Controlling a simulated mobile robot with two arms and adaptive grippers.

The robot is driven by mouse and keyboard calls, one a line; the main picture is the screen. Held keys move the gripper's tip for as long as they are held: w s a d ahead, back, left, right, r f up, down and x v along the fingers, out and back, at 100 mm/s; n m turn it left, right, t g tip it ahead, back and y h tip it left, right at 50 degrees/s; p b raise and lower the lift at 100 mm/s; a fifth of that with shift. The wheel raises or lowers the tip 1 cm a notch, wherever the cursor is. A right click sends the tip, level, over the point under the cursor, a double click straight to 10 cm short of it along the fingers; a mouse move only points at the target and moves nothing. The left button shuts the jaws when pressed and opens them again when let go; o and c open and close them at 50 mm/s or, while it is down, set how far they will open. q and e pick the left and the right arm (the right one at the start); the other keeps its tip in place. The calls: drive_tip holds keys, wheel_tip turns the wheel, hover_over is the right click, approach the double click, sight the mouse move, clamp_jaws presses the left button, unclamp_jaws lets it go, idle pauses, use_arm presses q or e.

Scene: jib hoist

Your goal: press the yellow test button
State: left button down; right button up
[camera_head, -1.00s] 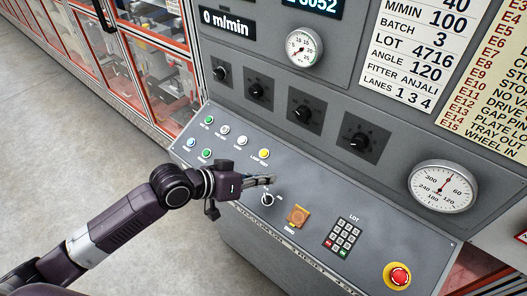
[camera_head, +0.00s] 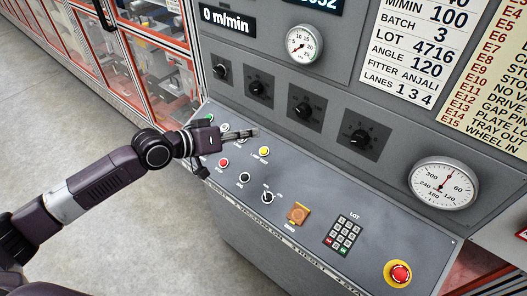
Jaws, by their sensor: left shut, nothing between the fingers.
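The yellow test button (camera_head: 264,151) is a small round button on the sloping grey console, with a "LAMP TEST" label beside it. My left gripper (camera_head: 254,132) is shut and empty. Its fingertips point right, just above and left of the yellow button in the picture, and appear apart from it. The yellow button is in plain sight. My left gripper and wrist hide part of the button group at the console's left end. My right gripper is not in view.
Nearby on the console (camera_head: 350,205) are a red button (camera_head: 224,162), a black button (camera_head: 244,177) and a selector switch (camera_head: 267,197). Farther right are an orange-brown square (camera_head: 298,214), a keypad (camera_head: 343,234) and a red emergency stop (camera_head: 399,273). Black knobs (camera_head: 305,110) line the upright panel.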

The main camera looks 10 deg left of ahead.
sight(264, 151)
use_arm(q)
drive_tip(key=f+b, duration=0.2)
drive_tip(key=w+d+f+b, duration=0.1)
drive_tip(key=f, duration=0.1)
drive_tip(key=w+f+b, duration=0.1)
drive_tip(key=f+b, duration=0.1)
drive_tip(key=shift+w+d+f+b, duration=0.15)
drive_tip(key=shift+w+f+b, duration=0.05)
drive_tip(key=shift+f+b, duration=0.15)
drive_tip(key=shift+w+d+f+b, duration=0.1)
drive_tip(key=shift+w+f+b, duration=0.15)
drive_tip(key=shift+f+b, duration=0.2)
idle(0.8)
drive_tip(key=shift+w+d+f, duration=0.15)
drive_tip(key=shift+f, duration=0.2)
drive_tip(key=shift+w+f+b, duration=0.1)
drive_tip(key=shift+f+b, duration=0.4)
drive_tip(key=shift+b, duration=0.1)
idle(0.5)
idle(0.3)
drive_tip(key=shift+s+r+p, duration=0.2)
drive_tip(key=shift+r+p, duration=0.4)
drive_tip(key=shift+p, duration=0.15)
drive_tip(key=shift+s+r, duration=0.1)
drive_tip(key=shift+r, duration=0.1)
drive_tip(key=shift+r, duration=0.15)
